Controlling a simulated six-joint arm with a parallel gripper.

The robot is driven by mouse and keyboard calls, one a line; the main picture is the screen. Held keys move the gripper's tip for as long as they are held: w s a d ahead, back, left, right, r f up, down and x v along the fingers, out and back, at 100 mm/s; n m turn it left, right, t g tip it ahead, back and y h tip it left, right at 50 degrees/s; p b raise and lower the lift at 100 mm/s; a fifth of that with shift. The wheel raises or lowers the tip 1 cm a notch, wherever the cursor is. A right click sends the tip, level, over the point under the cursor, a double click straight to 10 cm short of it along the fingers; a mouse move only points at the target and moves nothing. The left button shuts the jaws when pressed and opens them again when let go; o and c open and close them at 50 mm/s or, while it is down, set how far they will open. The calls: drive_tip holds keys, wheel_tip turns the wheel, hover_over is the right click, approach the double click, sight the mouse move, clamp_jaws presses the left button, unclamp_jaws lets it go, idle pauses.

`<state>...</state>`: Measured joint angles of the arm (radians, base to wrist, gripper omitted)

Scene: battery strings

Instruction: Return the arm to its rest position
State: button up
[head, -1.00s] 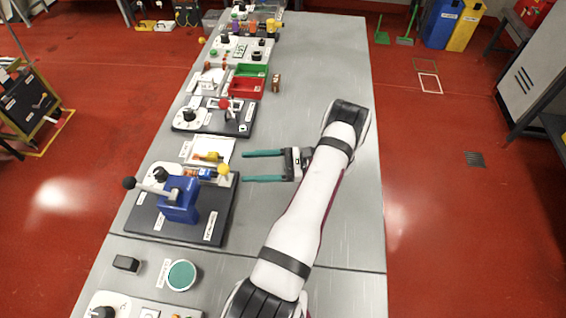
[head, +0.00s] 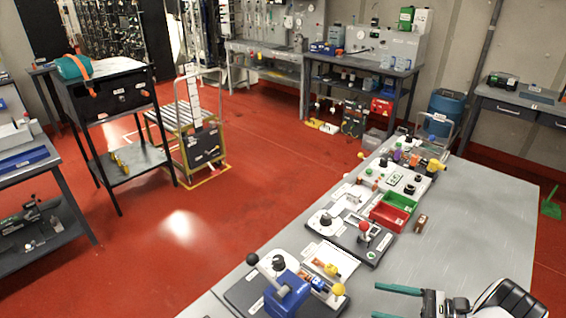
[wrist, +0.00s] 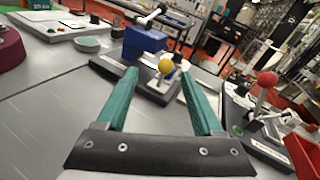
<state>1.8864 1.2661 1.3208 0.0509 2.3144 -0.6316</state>
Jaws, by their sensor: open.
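My gripper (head: 385,303) shows at the bottom of the head view, its two green fingers apart with nothing between them. In the wrist view the gripper (wrist: 160,100) is also open and empty, with its fingers spread wide above the grey bench (wrist: 55,115). Beyond the fingertips stands a blue device (wrist: 143,42) with a yellow ball knob (wrist: 166,66) on a dark base. The same blue device (head: 287,292) is at the bottom of the head view, left of the gripper and apart from it. Most of my arm is outside the head view.
A station with a red ball knob (head: 364,227) stands on the bench past the blue device. Red and green bins (head: 389,214) sit behind it. The bench surface at right (head: 470,230) is clear. A wheeled cart (head: 195,140) stands on the red floor at left.

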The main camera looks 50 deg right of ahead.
drive_tip(key=w+a+r+n+g+y, duration=0.2)
drive_tip(key=w+a+r+n+g, duration=0.4)
drive_tip(key=w+a, duration=0.25)
drive_tip(key=w+a+r+n+g+y, duration=0.2)
drive_tip(key=w+a+r+n+g, duration=0.3)
drive_tip(key=w+a+r+g, duration=0.4)
drive_tip(key=s+a+n+g+h, duration=0.1)
drive_tip(key=s+a+n+h, duration=0.15)
drive_tip(key=a, duration=0.45)
drive_tip(key=s+a+n+g+h, duration=0.15)
drive_tip(key=a+n, duration=0.25)
drive_tip(key=a, duration=0.4)
drive_tip(key=s+a+n+t+h, duration=0.1)
drive_tip(key=s+a+n+h, duration=0.3)
drive_tip(key=s+a+n, duration=0.2)
drive_tip(key=shift+s+a+f+t, duration=0.35)
drive_tip(key=shift+s+a+f, duration=0.1)
